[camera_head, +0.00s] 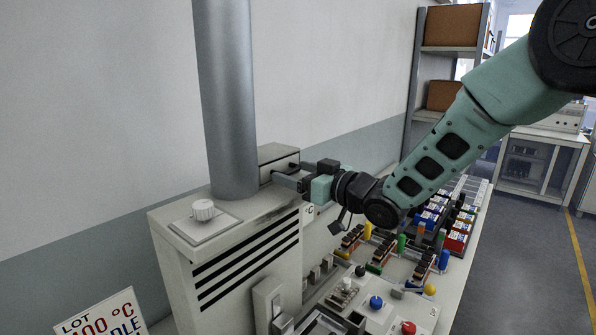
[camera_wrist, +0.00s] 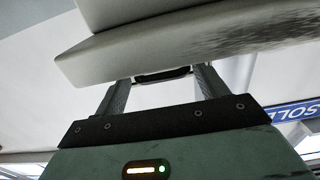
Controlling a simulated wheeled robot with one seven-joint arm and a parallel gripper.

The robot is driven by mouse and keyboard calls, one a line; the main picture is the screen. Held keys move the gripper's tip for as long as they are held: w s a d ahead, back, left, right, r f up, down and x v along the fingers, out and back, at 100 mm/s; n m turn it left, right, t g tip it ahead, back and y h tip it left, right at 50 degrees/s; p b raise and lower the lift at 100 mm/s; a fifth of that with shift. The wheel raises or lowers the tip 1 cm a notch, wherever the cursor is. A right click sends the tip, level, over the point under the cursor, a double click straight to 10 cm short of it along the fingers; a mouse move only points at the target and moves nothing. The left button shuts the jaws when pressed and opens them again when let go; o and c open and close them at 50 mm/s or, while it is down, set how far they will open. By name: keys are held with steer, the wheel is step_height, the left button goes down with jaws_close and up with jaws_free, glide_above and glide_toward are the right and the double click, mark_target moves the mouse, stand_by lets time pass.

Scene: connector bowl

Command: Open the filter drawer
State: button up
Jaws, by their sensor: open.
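The filter drawer (camera_head: 277,155) appears to be the small grey box-like part at the back of the pale cabinet, behind the metal pipe. A dark handle (camera_head: 293,165) shows on its face. My gripper (camera_head: 280,179) reaches in from the right, its fingers pointing left at the drawer's front. In the wrist view, the two grey fingers of my gripper (camera_wrist: 163,82) are apart. A black handle bar (camera_wrist: 162,75) lies between their tips, under a pale overhanging edge (camera_wrist: 200,45). I cannot tell whether either finger touches the handle. The drawer's inside is hidden.
The pale cabinet (camera_head: 180,240) has dark vent slots and a white knob (camera_head: 204,210). The thick pipe (camera_head: 230,100) rises close left of my gripper. Below my arm the bench holds several coloured connectors (camera_head: 402,243) and a button panel (camera_head: 385,312). A shelf (camera_head: 428,75) stands behind.

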steer(key=c, duration=1.1)
steer(key=b+v, duration=0.3)
steer(key=v, duration=0.4)
steer(key=shift+d, duration=0.2)
steer(key=shift+r, duration=0.1)
steer(key=o, duration=1.1)
steer(key=shift+s, duration=0.1)
